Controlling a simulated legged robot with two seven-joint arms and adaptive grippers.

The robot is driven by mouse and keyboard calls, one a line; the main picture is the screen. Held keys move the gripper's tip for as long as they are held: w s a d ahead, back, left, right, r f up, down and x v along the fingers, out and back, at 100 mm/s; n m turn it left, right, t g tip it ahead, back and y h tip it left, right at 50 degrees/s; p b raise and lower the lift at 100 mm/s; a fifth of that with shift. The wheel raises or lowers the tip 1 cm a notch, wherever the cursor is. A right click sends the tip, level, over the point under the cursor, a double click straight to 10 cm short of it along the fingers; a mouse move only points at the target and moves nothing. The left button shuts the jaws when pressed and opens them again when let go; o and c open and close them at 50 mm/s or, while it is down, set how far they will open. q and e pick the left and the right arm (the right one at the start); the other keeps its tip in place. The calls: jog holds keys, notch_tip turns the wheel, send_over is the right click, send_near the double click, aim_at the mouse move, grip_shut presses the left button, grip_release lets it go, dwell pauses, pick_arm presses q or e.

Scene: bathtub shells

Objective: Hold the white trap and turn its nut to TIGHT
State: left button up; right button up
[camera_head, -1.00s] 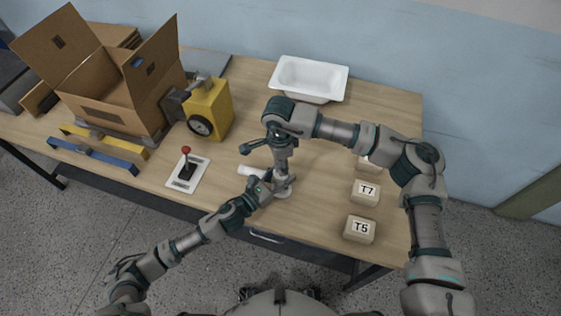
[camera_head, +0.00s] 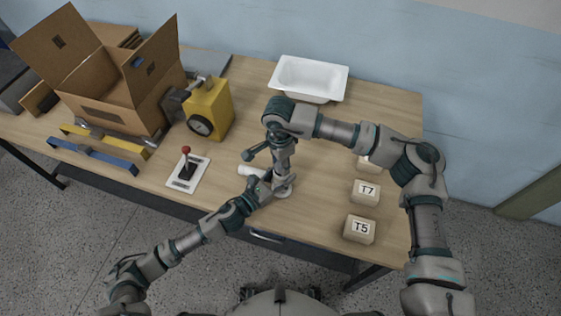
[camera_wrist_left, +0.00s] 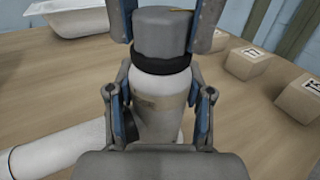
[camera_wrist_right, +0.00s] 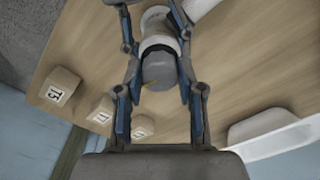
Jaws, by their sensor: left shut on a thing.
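The white trap (camera_wrist_left: 158,92) stands upright on the table, with a beige label on its front. A horizontal white pipe part (camera_wrist_left: 45,152) lies to its left. A grey nut (camera_wrist_left: 163,34) with a yellow mark sits on its top above a dark ring. My left gripper (camera_head: 270,187) is shut around the trap's body from the near side. My right gripper (camera_head: 282,172) points down from above, its fingers on both sides of the nut. In the right wrist view the nut (camera_wrist_right: 159,70) lies between these fingers with narrow gaps. Any TIGHT marking is not readable.
Blocks marked T7 (camera_head: 366,192) and T5 (camera_head: 360,229) stand right of the trap. A white tub (camera_head: 310,78) lies at the back. A red-knobbed lever (camera_head: 186,165), a yellow gauge box (camera_head: 209,108) and an open carton (camera_head: 112,98) stand left.

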aim_at(280, 164)
pick_arm(q)
jog(key=shift+s+d, duration=0.25)
pick_arm(e)
jog(key=o, duration=0.4)
jog(key=shift+w, duration=0.1)
pick_arm(q)
jog(key=shift+w+a, duration=0.1)
pick_arm(e)
jog(key=shift+o, duration=0.3)
pick_arm(q)
jog(key=shift+w+a, duration=0.15)
pick_arm(e)
notch_tip(280, 164, up, 12)
jog(key=shift+a, duration=0.15)
jog(key=shift+f, duration=0.1)
pick_arm(q)
jog(key=o, duration=1.4)
jog(key=shift+c, duration=0.2)
